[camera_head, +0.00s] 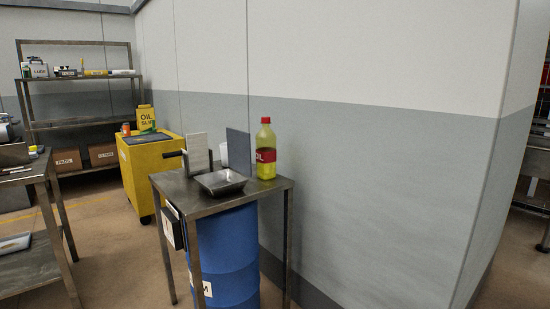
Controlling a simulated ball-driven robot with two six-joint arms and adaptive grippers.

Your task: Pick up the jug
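No object is plainly marked as the jug. A yellow-green bottle (266,150) with a red cap and a red label reading OIL stands upright at the back right of the small metal table (235,197). A pale container with a LUBE label (36,69) stands on the far shelf. Neither of my grippers is in view.
A shallow metal tray (220,182) and an upright light panel (197,153) are on the small table. A blue drum (228,255) is under it. A yellow cart (146,170) stands behind, a workbench (30,180) at left. The wall is close behind the bottle.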

